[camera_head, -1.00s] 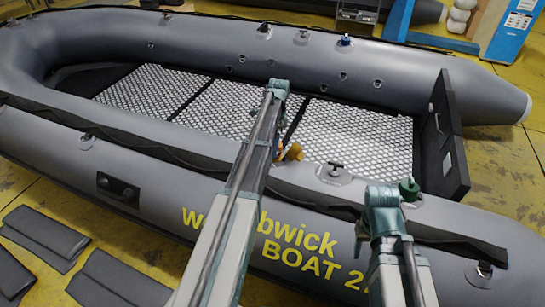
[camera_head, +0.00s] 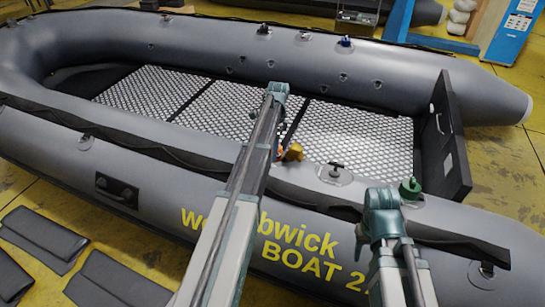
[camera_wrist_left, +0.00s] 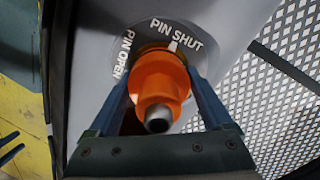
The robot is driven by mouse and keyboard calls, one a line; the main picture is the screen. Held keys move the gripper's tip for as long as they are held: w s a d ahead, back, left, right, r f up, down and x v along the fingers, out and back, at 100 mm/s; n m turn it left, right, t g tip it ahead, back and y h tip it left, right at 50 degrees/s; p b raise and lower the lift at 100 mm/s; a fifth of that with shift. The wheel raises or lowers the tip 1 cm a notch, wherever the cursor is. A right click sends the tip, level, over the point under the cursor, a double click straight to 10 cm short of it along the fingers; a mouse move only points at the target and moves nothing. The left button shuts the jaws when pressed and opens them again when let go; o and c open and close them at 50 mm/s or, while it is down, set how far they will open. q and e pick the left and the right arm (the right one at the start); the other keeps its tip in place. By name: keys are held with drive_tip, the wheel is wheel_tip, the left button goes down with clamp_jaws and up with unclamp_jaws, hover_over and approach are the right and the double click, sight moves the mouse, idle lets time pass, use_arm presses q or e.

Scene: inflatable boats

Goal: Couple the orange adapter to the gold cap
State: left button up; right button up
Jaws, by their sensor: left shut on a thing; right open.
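In the left wrist view the orange adapter (camera_wrist_left: 158,80) sits between the two fingers of my left gripper (camera_wrist_left: 160,98), which is shut on it. A grey nozzle end of the adapter faces the camera. Behind it is a round light patch lettered PIN SHUT and PIN OPEN, with a small white mark beside PIN SHUT. In the head view the gold cap (camera_head: 294,152) shows at the boat's near inner edge, right beside a sliver of orange; my left arm hides most of the adapter. Whether they touch is unclear. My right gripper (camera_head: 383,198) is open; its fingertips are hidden.
The grey inflatable boat (camera_head: 150,180) fills the scene, with a patterned floor (camera_head: 350,130) inside. A green cap (camera_head: 410,188) stands on the near tube beside my right gripper. A black T-shaped fitting (camera_head: 336,167) sits between the arms. Dark pads lie on the yellow floor, lower left.

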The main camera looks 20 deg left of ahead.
use_arm(q)
drive_tip(key=m, duration=0.4)
idle(0.3)
drive_tip(key=shift+m, duration=2.1)
drive_tip(key=m, duration=0.4)
drive_tip(key=o, duration=1.2)
